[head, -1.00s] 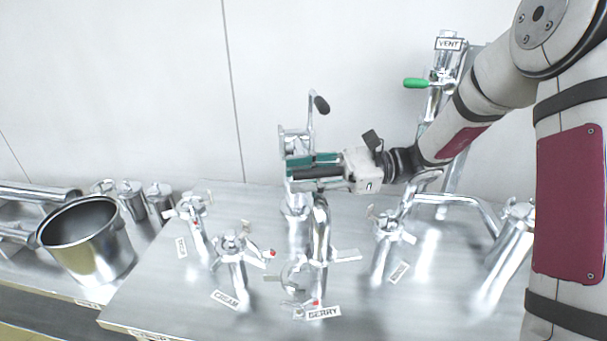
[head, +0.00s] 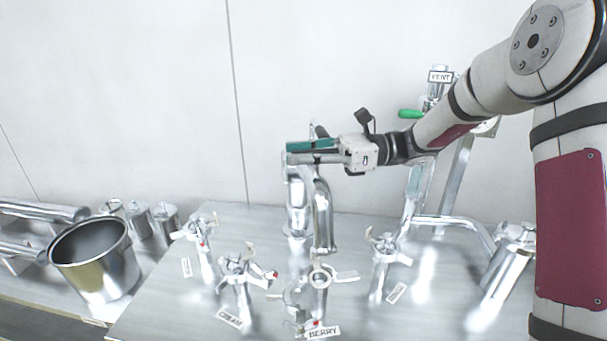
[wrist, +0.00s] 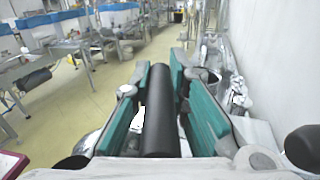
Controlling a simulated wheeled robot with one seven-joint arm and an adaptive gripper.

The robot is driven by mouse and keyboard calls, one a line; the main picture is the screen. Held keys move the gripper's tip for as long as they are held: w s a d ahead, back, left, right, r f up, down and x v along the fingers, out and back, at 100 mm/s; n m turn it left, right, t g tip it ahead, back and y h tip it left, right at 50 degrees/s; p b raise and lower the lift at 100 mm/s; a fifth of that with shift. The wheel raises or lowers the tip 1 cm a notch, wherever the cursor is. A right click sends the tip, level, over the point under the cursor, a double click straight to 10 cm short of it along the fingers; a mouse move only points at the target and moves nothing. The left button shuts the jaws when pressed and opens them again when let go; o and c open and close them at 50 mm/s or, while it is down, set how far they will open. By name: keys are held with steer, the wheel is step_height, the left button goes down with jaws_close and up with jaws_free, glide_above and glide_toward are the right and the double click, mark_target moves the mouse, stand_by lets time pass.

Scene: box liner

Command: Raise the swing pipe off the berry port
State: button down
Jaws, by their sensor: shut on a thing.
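The swing pipe (head: 322,215) is a shiny bent tube on a post (head: 297,205) at the middle of the steel bench. Its down-turned open end hangs a little above the berry port (head: 319,277), and a gap shows between them. The port stands behind the BERRY label (head: 324,333) with its ring clamp open. My gripper (head: 303,152) is above the pipe, coming in from the right. In the wrist view my gripper (wrist: 160,75) has its green pads on both sides of a black handle bar (wrist: 160,115) and is shut on it.
The cream port (head: 238,275) and another clamped port (head: 202,245) stand to the left, one more (head: 382,260) to the right. A steel pot (head: 95,262) is at far left. A VENT pipe with a green handle (head: 411,114) rises behind my arm. The wall is close behind.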

steer(key=shift+w+r, duration=0.1)
steer(key=shift+r, duration=0.1)
steer(key=c, duration=1.5)
jaws_free()
steer(key=shift+f, duration=0.1)
steer(key=shift+c, duration=0.2)
steer(key=shift+d, duration=0.15)
steer(key=w+d, duration=0.1)
steer(key=d, duration=1)
steer(key=shift+w+d, duration=0.25)
steer(key=shift+d, duration=0.1)
steer(key=shift+s, duration=0.1)
